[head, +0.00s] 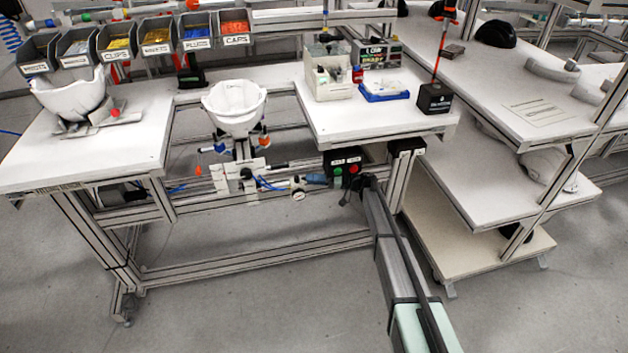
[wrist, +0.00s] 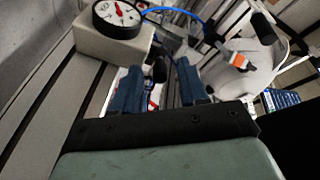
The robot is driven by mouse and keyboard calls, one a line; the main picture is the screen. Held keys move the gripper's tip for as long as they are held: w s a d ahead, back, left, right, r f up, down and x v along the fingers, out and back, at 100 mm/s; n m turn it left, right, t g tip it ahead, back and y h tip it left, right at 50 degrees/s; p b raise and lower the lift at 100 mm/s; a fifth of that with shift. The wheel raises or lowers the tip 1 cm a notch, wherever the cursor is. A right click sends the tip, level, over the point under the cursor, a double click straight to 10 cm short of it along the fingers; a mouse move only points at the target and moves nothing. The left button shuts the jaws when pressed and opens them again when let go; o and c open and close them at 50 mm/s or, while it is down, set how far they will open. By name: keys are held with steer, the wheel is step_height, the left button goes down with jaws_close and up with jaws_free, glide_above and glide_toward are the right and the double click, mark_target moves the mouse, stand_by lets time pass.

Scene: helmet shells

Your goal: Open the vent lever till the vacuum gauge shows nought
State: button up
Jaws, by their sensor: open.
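My gripper (wrist: 160,82) is open, with its two blue fingers apart. A dark rounded knob (wrist: 160,69) shows between the fingertips in the wrist view; I cannot tell whether it is the end of the vent lever or whether a finger touches it. The round gauge (wrist: 117,17), with a white face and red on its dial, sits on a pale block at the upper left of that view. Its reading is too small to tell. In the head view, my arm reaches the bench's front rail beside the button boxes. The vent lever is not clearly made out there.
A white helmet shell (head: 234,108) sits upright in a holder above the rail; it also shows in the wrist view (wrist: 245,62). A black box with green and red buttons (head: 345,163) is close to my arm. Blue hoses (head: 270,185) run along the rail. Floor below is clear.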

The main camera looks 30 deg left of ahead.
steer(key=shift+c, duration=0.4)
jaws_close()
steer(key=n+g, duration=0.1)
steer(key=w+n+g+h, duration=0.1)
steer(key=shift+a+g+h, duration=0.3)
steer(key=shift+g, duration=0.1)
steer(key=shift+o, duration=0.4)
jaws_free()
steer(key=v, duration=1.4)
